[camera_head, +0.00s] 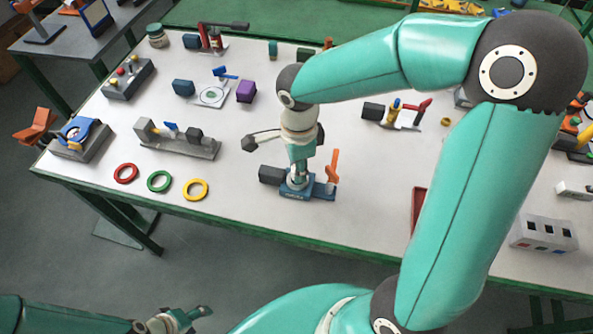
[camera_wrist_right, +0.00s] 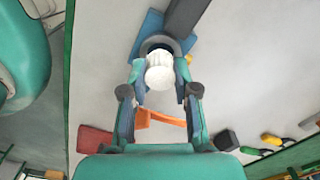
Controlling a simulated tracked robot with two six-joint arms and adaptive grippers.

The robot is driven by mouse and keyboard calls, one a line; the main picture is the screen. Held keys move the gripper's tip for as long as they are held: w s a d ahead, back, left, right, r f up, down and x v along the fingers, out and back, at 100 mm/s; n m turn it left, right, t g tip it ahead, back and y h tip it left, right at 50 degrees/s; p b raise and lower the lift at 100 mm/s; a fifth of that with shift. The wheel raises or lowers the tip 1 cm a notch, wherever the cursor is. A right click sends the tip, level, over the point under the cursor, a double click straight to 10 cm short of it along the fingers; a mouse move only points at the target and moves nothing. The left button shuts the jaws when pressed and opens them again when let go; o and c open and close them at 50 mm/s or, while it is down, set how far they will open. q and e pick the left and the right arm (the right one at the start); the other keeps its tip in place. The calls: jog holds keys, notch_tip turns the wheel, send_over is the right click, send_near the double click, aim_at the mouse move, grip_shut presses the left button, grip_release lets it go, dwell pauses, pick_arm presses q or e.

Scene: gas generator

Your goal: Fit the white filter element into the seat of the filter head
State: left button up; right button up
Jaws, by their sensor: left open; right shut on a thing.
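The filter head is a blue block (camera_head: 318,190) with a dark block on its left and an upright orange lever (camera_head: 332,168). It stands near the table's front edge. In the right wrist view its grey round seat (camera_wrist_right: 160,41) shows. The white filter element (camera_wrist_right: 160,72) is between the fingers of my right gripper (camera_wrist_right: 160,78), which is shut on it. It overlaps the seat's ring in that view; I cannot tell how deep it sits. In the head view my right gripper (camera_head: 298,172) is directly over the filter head. My left gripper (camera_head: 187,318) is open and empty, off the table's front.
Red (camera_head: 126,173), green (camera_head: 159,181) and yellow (camera_head: 196,189) rings lie left of the filter head. A grey fixture (camera_head: 180,145) stands behind them. A red tray (camera_head: 417,205) is partly hidden by my right arm. The table between rings and filter head is clear.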

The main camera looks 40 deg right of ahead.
notch_tip(320, 180, down, 2)
jog(key=shift+f, duration=0.1)
jog(key=shift+f+b, duration=0.15)
jog(key=shift+b, duration=0.15)
jog(key=shift+s+a+f+b, duration=0.1)
jog(key=shift+s+f+b, duration=0.25)
jog(key=shift+f+b, duration=0.25)
jog(key=o, duration=0.5)
jog(key=shift+r, duration=0.15)
jog(key=o, duration=0.3)
jog(key=shift+w, duration=0.1)
jog(key=shift+w+f, duration=0.15)
jog(key=shift+f, duration=0.05)
jog(key=shift+r, duration=0.1)
